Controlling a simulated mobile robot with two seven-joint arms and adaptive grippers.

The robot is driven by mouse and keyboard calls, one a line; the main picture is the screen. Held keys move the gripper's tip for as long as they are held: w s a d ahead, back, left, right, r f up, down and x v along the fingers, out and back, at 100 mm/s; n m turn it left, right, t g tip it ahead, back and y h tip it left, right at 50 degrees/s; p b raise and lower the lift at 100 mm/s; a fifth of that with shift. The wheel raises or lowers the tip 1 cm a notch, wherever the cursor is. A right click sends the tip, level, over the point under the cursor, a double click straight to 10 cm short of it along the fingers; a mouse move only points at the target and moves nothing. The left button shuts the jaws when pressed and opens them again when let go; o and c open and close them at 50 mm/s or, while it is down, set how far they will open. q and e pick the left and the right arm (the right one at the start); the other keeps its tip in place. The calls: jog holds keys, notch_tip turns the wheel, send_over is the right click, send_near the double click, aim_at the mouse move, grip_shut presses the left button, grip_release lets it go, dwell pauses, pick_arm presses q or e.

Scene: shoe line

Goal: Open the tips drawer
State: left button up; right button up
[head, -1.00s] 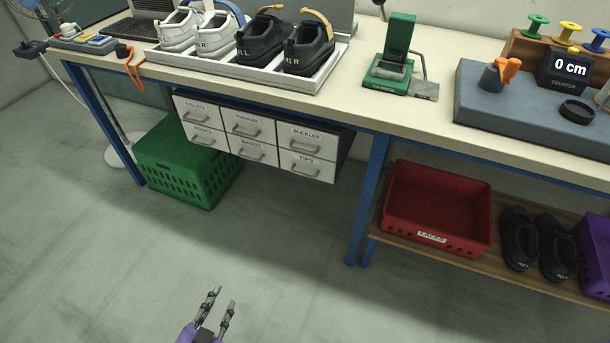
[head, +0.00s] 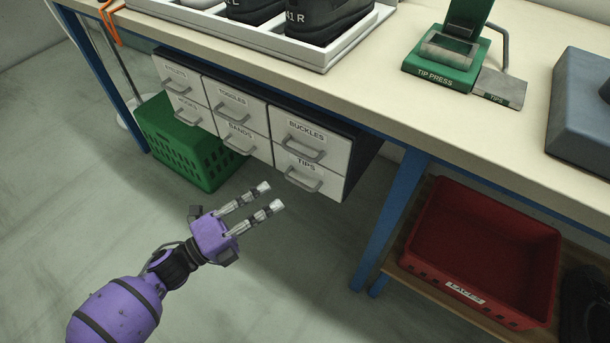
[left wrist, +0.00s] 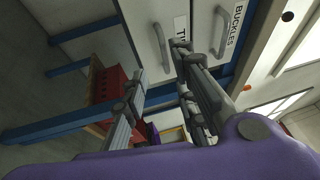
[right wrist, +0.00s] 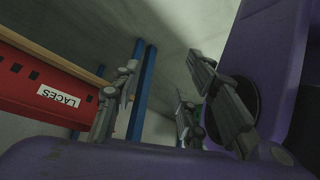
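The tips drawer (head: 308,175) is the bottom right drawer of a white unit under the bench, closed, with a grey bar handle (head: 303,180). In the left wrist view its front (left wrist: 168,18) is partly hidden behind my fingers, and its handle (left wrist: 163,48) shows beside them. My left gripper (head: 269,198) is open and empty, in front of the drawer and a little left of and below the handle, apart from it in the head view. My right gripper (right wrist: 160,85) shows only in its wrist view, with its fingers spread and nothing between them.
The buckles drawer (head: 306,140) is directly above, and the bands drawer (head: 240,140) is to the left. A blue table leg (head: 392,218) and a red laces crate (head: 480,250) stand to the right. A green crate (head: 180,145) is on the floor at left.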

pick_arm(q)
jog(key=x, duration=0.7)
jog(key=shift+s+d+r+m+b, duration=0.25)
jog(key=shift+d+r+m+b, duration=0.05)
jog(key=shift+r+m, duration=0.1)
pick_arm(e)
jog(key=shift+s+a+f, duration=0.2)
jog(key=shift+s+f, duration=0.4)
jog(key=shift+s, duration=0.35)
pick_arm(q)
jog(key=shift+h, duration=0.3)
grip_shut()
